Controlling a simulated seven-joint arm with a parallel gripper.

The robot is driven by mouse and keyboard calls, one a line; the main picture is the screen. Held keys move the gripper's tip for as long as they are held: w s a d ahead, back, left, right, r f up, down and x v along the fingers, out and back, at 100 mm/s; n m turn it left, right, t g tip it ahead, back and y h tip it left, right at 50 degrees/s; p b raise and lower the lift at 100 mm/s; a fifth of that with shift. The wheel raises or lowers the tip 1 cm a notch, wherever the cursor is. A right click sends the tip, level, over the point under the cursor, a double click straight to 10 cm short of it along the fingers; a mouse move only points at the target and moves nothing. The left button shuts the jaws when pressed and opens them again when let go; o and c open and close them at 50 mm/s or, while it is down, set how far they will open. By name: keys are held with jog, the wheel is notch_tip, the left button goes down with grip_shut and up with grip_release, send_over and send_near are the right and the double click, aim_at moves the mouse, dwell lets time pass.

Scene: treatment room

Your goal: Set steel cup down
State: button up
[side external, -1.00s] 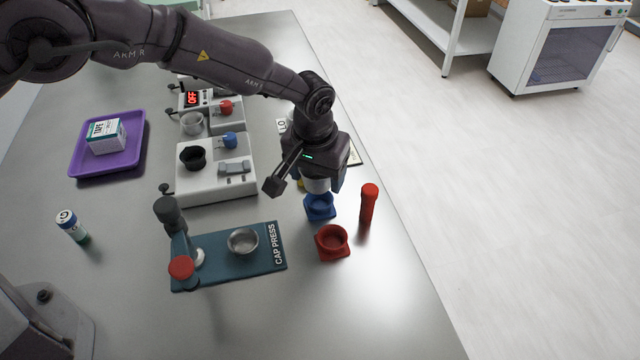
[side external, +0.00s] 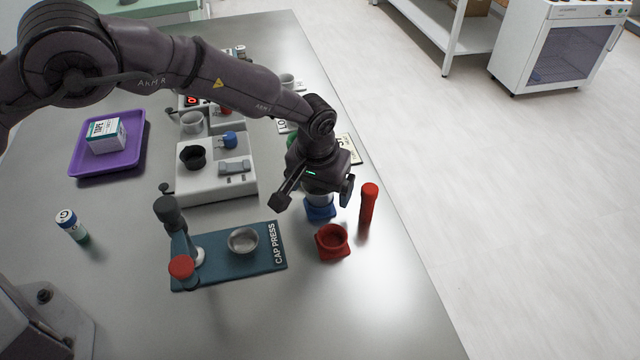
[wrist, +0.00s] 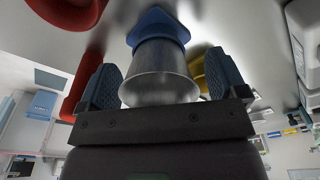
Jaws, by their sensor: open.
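The steel cup (wrist: 160,75) is a pale, shiny tapered cup. In the wrist view it sits between the two fingers of my gripper (wrist: 164,80), with its far end at a blue holder (wrist: 157,24). Gaps show between the cup and the fingers, so my gripper is open around it. In the side view my gripper (side external: 314,197) points down over the blue holder (side external: 320,212). Only a small part of the cup shows there, between the fingers; the gripper hides the rest. I cannot tell how deep the cup sits in the holder.
A red holder (side external: 332,242) and an upright red cylinder (side external: 368,204) stand close to my gripper. A teal cap press (side external: 215,269) carries a metal bowl (side external: 243,240). A white device (side external: 212,187) and a purple tray (side external: 82,168) are to the left. The table's right edge is near.

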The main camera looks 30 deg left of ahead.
notch_tip(320, 180, up, 12)
jog(key=s, duration=0.1)
jog(key=shift+s, duration=0.2)
jog(key=shift+r, duration=0.15)
jog(key=s+a+r+t+h, duration=0.1)
jog(key=s+a+r, duration=0.4)
jog(key=a+r, duration=0.4)
jog(key=s+a+r+t, duration=0.1)
jog(key=s+a+r, duration=0.5)
jog(key=r, duration=0.4)
jog(key=s+a+t, duration=0.1)
jog(key=s+a, duration=0.3)
jog(key=s, duration=0.4)
jog(key=s+a+m+t, duration=0.1)
jog(key=s+a, duration=0.3)
jog(key=s, duration=0.5)
jog(key=shift+s+r+y, duration=0.25)
jog(key=shift+r+y, duration=0.05)
jog(key=shift+y, duration=0.1)
